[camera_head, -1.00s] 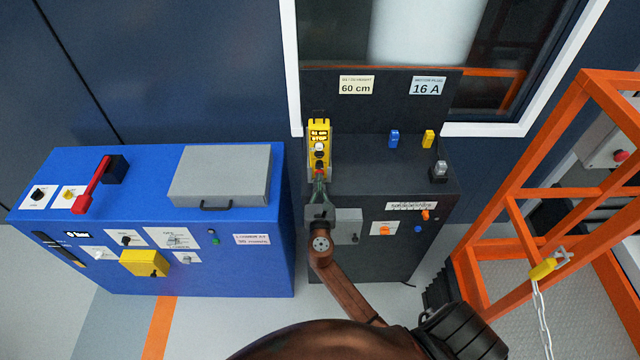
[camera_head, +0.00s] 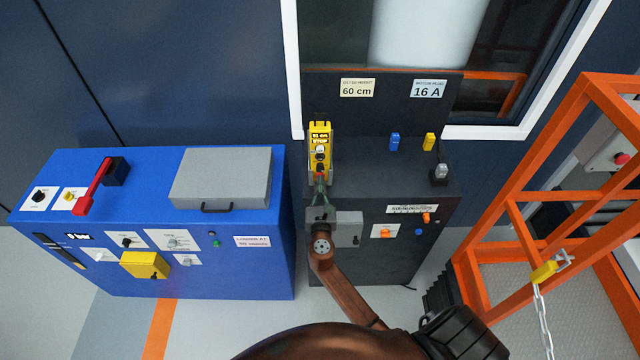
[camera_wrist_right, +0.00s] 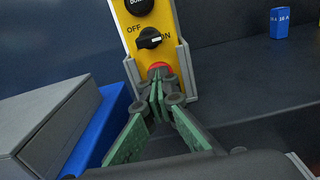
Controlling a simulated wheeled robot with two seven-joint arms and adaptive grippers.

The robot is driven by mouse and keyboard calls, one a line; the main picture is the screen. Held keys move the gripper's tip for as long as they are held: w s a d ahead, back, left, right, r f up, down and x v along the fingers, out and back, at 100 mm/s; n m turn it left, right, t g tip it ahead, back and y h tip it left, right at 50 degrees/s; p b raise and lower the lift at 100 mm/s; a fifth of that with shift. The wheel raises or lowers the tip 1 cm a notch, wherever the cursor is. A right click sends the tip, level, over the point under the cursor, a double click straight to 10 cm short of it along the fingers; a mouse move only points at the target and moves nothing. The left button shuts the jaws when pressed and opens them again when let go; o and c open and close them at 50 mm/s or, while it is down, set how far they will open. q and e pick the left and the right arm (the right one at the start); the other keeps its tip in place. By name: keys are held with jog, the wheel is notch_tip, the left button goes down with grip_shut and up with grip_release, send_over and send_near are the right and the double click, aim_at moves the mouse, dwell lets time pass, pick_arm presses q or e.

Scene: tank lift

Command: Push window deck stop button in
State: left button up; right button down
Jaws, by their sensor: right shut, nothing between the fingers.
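A yellow control pendant (camera_head: 319,140) stands in a grey holder on the dark deck below the window. In the right wrist view the pendant (camera_wrist_right: 137,38) shows a black OFF/ON knob (camera_wrist_right: 149,38) and, below it, a red button (camera_wrist_right: 158,67), largely covered by my fingers. My right gripper (camera_head: 320,182) is shut and empty, with its fingertips (camera_wrist_right: 157,78) at the lower part of the red button. Whether they touch it, or how far in it sits, I cannot tell. My left gripper is not in view.
A blue cabinet (camera_head: 120,215) with a grey box (camera_head: 222,178) stands close on the left. A blue plug (camera_head: 394,141) and a yellow plug (camera_head: 428,140) stand on the deck (camera_head: 365,165) to the right. An orange frame (camera_head: 510,190) stands farther right.

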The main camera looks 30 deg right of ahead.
jog(key=shift+d+r, duration=0.2)
jog(key=shift+r, duration=0.2)
jog(key=v, duration=1.4)
jog(key=shift+a+f+p, duration=0.15)
jog(key=shift+f+p, duration=0.25)
jog(key=shift+p, duration=0.05)
notch_tip(320, 180, down, 19)
jog(key=s+m+g+y, duration=0.2)
jog(key=m+g+y, duration=0.1)
jog(key=m+y, duration=0.1)
jog(key=s+f+m+g+y, duration=0.1)
jog(key=s+f+m+g, duration=0.3)
jog(key=f, duration=0.7)
jog(key=s+f+m+g+y, duration=0.1)
jog(key=s+f+m, duration=0.1)
jog(key=s+f, duration=0.7)
jog(key=s+d+f+m+g+y, duration=0.15)
jog(key=s+f+m+g, duration=0.25)
jog(key=s+f+m, duration=0.9)
jog(key=s+f+m+g+y, duration=0.1)
jog(key=s+f, duration=0.4)
jog(key=s, duration=0.6)
jog(key=s+d+f+m+g+y, duration=0.1)
jog(key=s+f+m, duration=0.3)
jog(key=s, duration=0.7)
jog(key=shift+s+f, duration=0.2)
jog(key=shift+f, duration=0.15)
